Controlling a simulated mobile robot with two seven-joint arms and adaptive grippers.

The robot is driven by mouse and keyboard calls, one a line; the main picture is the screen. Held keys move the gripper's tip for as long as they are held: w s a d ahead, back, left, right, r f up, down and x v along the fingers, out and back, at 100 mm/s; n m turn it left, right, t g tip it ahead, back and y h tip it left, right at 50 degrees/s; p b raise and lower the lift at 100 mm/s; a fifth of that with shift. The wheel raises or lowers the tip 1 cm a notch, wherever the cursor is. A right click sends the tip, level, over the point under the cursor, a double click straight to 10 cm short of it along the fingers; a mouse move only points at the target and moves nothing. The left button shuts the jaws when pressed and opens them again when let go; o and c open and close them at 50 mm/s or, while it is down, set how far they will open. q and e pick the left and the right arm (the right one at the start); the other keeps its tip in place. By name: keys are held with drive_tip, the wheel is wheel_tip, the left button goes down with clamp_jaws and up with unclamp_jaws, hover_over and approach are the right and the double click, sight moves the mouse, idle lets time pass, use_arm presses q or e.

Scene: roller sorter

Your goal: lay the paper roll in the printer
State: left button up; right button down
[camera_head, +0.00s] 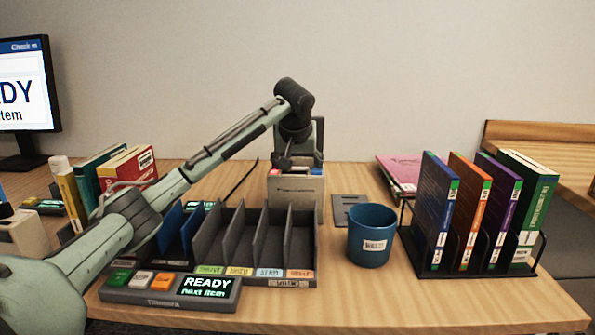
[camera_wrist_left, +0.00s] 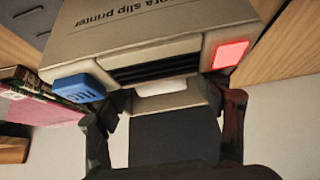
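The slip printer (camera_head: 296,196) stands at the back middle of the desk, a beige box. In the left wrist view the printer (camera_wrist_left: 150,45) appears upside down, with a blue button (camera_wrist_left: 79,88) and a red-lit button (camera_wrist_left: 230,55). A white piece (camera_wrist_left: 163,88), perhaps the paper roll, shows in the printer's opening behind a dark slot; only a strip is visible. A dark panel (camera_wrist_left: 174,138), perhaps the raised lid, lies beyond it. My left gripper (camera_wrist_left: 172,103) is over the printer, its fingers wide apart on either side of the opening. My right gripper is out of view.
A sorter tray (camera_head: 300,270) stands in front of the printer, with a button panel (camera_head: 165,297) before it. A blue cup (camera_head: 371,244) and a book rack (camera_head: 462,271) are to the right. Books (camera_head: 128,167) and a monitor (camera_head: 28,85) stand left. The front right desk is clear.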

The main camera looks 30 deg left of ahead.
use_arm(q)
drive_tip(key=v, duration=1)
drive_tip(key=shift+s+d+r, duration=0.15)
drive_tip(key=shift+r, duration=0.2)
drive_tip(key=shift+s+d+r, duration=0.15)
drive_tip(key=shift+s+r, duration=0.25)
drive_tip(key=shift+r, duration=0.1)
